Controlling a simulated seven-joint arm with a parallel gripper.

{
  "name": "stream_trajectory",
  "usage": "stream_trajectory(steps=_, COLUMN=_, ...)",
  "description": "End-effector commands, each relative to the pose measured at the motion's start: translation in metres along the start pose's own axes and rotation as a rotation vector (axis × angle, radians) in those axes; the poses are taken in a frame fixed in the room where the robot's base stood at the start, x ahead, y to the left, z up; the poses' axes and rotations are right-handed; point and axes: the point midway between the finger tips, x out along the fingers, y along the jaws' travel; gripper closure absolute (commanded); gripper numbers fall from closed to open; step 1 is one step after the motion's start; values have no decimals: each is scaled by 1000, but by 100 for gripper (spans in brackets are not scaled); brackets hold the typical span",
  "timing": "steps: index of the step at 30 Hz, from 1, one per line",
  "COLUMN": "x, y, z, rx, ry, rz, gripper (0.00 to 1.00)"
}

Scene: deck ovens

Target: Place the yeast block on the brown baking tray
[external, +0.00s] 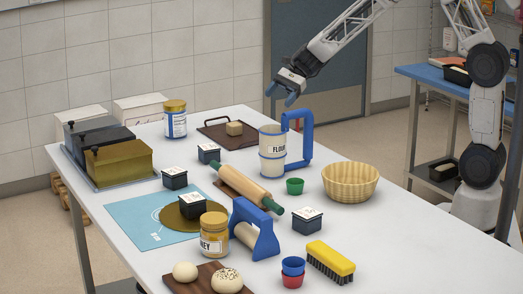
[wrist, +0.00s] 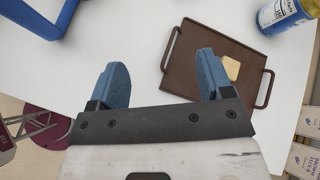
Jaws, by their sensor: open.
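The yeast block, a small beige cube (external: 234,128), rests on the brown baking tray (external: 213,133) at the far side of the table. In the wrist view the block (wrist: 232,68) sits toward the right side of the tray (wrist: 190,62), which has a handle at each end. My gripper (external: 281,97) is open and empty, raised above the table to the right of the tray in the external view. In the wrist view my gripper's two blue fingers (wrist: 160,70) are spread apart, with the block to the right of them and nothing between them.
A flour canister (external: 272,153) and a blue frame-shaped handle (external: 298,138) stand below my gripper. A rolling pin (external: 246,186), basket (external: 350,183) and several black labelled boxes lie nearer the front.

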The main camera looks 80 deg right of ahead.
Motion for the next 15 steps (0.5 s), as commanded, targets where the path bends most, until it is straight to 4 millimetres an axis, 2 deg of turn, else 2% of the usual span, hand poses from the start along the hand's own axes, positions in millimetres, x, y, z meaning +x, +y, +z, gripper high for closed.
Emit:
stream_trajectory(steps=1, x=-3, y=13, z=15, rx=-51, ry=16, rz=24, gripper=27)
stream_trajectory(steps=6, x=-14, y=57, z=54, rx=-234, ry=75, rz=114, gripper=27)
stream_trajectory(steps=15, x=-39, y=137, z=106, rx=-560, ry=174, rz=268, gripper=27)
